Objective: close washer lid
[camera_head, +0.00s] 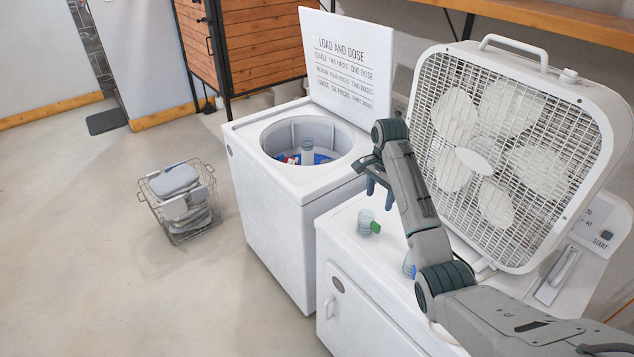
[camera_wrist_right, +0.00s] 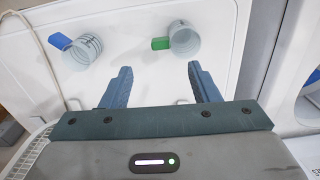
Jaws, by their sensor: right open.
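The white washer (camera_head: 270,195) is a top loader. Its lid (camera_head: 346,62) stands upright at the back, open, with "LOAD AND DOSE" printed on it. The open drum (camera_head: 308,140) holds a clear bottle-like item and some blue and red items. My right gripper (camera_head: 378,190) is above the neighbouring white machine, just right of the washer's front corner, clear of the lid. In the right wrist view its two fingers (camera_wrist_right: 157,85) are spread with nothing between them. My left gripper is not in view.
The neighbouring machine (camera_head: 345,220) carries a clear cup with a green part (camera_head: 366,222), another with a blue part (camera_wrist_right: 80,47), and a large box fan (camera_head: 510,150) near the lid. A wire basket of folded cloth (camera_head: 180,200) stands on open floor at left.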

